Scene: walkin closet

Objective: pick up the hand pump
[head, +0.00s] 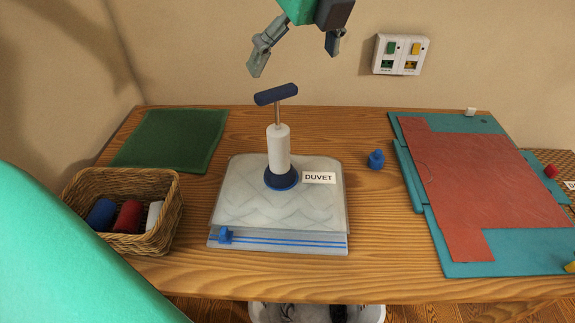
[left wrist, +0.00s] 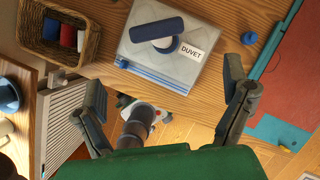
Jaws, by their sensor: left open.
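The hand pump (head: 279,148) stands upright on a clear bag with a folded white duvet (head: 240,205). It has a white barrel, a thin rod, a dark blue T-handle and a round dark blue base. My left gripper (head: 298,57) is open and empty, above and beyond the pump's handle in the head view, apart from it. In the left wrist view the open fingers (left wrist: 163,85) are spread wide, and the pump's dark blue handle (left wrist: 157,28) shows ahead of them, hiding much of the barrel. My right gripper is not in view.
A wicker basket (head: 118,176) with coloured rolls stands left on the wooden table (head: 370,255). A green cloth (head: 170,138) lies behind it. A blue knob-like piece (head: 376,159) and teal and red boards (head: 460,185) are at the right. A switch panel (head: 401,55) is on the wall.

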